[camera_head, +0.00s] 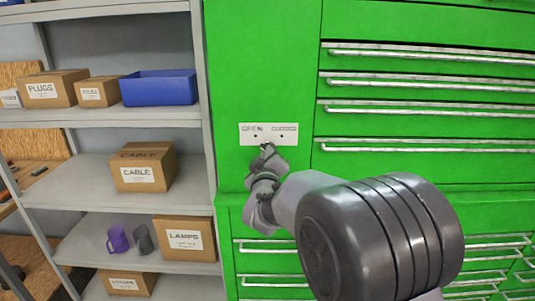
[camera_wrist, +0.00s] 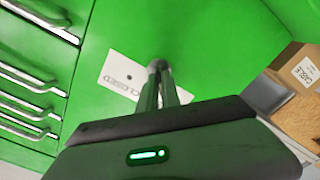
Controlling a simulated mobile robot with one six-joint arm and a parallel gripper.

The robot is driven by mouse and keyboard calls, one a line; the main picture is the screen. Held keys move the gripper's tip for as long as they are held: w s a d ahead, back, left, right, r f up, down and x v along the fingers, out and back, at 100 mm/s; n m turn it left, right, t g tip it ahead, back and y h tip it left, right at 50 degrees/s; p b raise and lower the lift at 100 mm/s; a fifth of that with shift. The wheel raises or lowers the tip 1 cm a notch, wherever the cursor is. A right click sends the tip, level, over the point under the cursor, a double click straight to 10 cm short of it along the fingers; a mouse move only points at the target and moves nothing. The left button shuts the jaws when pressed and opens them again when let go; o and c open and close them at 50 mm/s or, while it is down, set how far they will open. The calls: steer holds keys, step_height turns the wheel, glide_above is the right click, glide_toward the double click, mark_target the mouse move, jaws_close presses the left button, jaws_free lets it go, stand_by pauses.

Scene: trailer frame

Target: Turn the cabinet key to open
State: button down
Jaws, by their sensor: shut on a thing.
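The green cabinet (camera_head: 260,60) has a white plate (camera_head: 290,131) reading OPEN on the left and CLOSED on the right, with a dark dot under each word. The plate also shows in the wrist view (camera_wrist: 113,72), rotated, with CLOSED beside the fingers.
Drawers with long metal handles (camera_head: 420,112) fill the cabinet's right side and lower part. A grey shelf (camera_head: 90,205) on the left holds a blue bin (camera_head: 158,88), a cable box (camera_head: 145,158), a lamps box (camera_head: 186,250) and mugs (camera_head: 118,238). My arm covers part of the lower drawers.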

stand_by(0.5)
steer(key=c, duration=1.6)
jaws_free()
steer(key=shift+o, duration=0.2)
steer(key=s, duration=1.7)
steer(key=shift+s, duration=0.2)
